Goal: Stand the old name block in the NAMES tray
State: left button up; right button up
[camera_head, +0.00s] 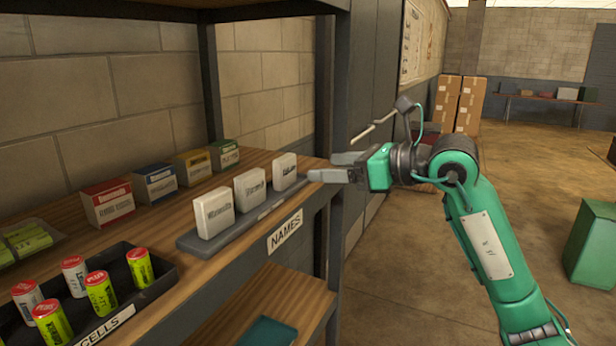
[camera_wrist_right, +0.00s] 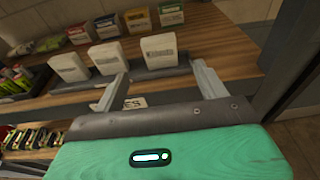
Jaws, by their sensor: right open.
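The NAMES tray (camera_head: 228,237) is a low grey tray along the front of the wooden shelf. Three white name blocks stand upright in it: a left one (camera_head: 214,212), a middle one (camera_head: 249,188) and a right one (camera_head: 284,171). Their print is too small to read, so I cannot tell which is the old one. My right gripper (camera_head: 325,167) is open and empty, just right of the right block. In the right wrist view its fingers (camera_wrist_right: 158,75) point toward the right block (camera_wrist_right: 160,50), which stands apart beyond them. My left gripper is not in view.
Several coloured boxes (camera_head: 155,184) stand behind the tray. A dark CELLS tray (camera_head: 160,287) with several batteries is at the front left. A dark shelf post (camera_head: 345,130) rises near my right gripper. A lower shelf (camera_head: 285,290) lies below. The floor at right is mostly open.

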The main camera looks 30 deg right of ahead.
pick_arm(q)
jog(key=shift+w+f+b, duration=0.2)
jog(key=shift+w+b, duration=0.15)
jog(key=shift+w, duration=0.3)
pick_arm(e)
jog(key=v, duration=0.3)
jog(key=shift+s, duration=0.1)
